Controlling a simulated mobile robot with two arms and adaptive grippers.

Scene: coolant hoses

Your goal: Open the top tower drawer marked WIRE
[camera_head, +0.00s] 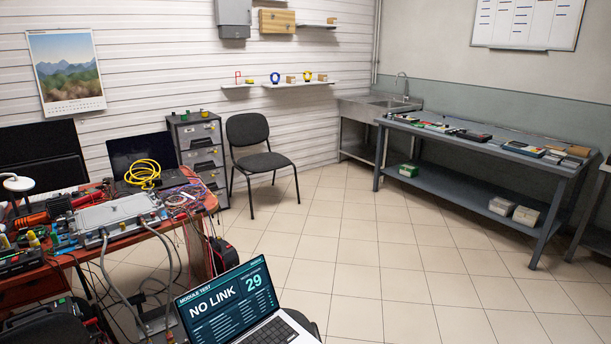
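A grey drawer tower (200,150) stands against the slatted wall at the left, behind the cluttered red-topped desk. Its top drawer (199,131) looks shut, with more drawers below it. The drawers carry small light labels, too small to read here, so I cannot tell which says WIRE. The tower's lower left part is hidden by the desk and its load. Neither of my grippers is in view.
A black chair (257,146) stands just right of the tower. The desk (209,203) holds a laptop, yellow cable and a metal box; hoses hang from it. An open laptop reading NO LINK (232,306) is in the foreground. The tiled floor (360,240) is clear toward the blue-grey bench (470,160).

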